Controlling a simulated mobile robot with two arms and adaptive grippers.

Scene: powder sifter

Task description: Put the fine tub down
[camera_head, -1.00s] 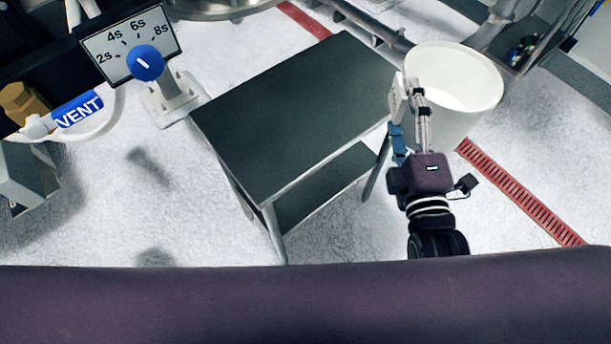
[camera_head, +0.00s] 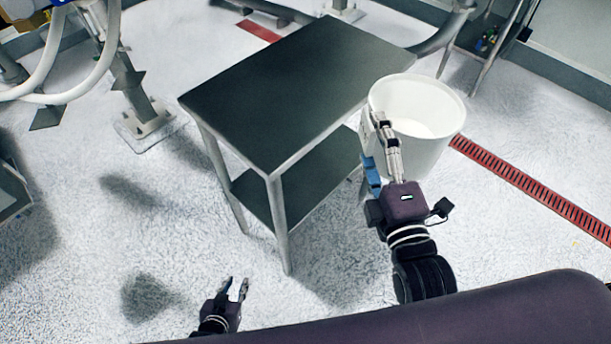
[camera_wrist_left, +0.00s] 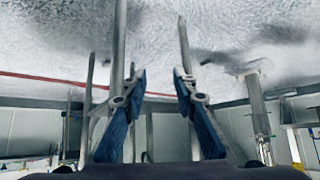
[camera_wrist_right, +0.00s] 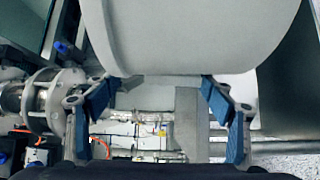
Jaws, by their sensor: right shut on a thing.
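The fine tub is a large white round tub (camera_head: 430,150), held upright in the head view beside the right edge of the steel table. White contents show inside it. My right gripper (camera_head: 378,150) is shut on the tub's near left side. In the right wrist view the tub (camera_wrist_right: 195,35) fills the top, and the gripper's blue-padded fingers (camera_wrist_right: 158,95) stand on either side of its lower edge. My left gripper (camera_head: 236,290) is low at the bottom of the head view, empty, its fingers apart. In the left wrist view its fingers (camera_wrist_left: 160,90) are spread with nothing between them.
A steel table (camera_head: 275,90) with a bare dark top and a lower shelf (camera_head: 300,185) stands in the middle. A red floor grate (camera_head: 530,185) runs at the right. A post with a foot plate (camera_head: 145,120) stands at the left. The table top is clear.

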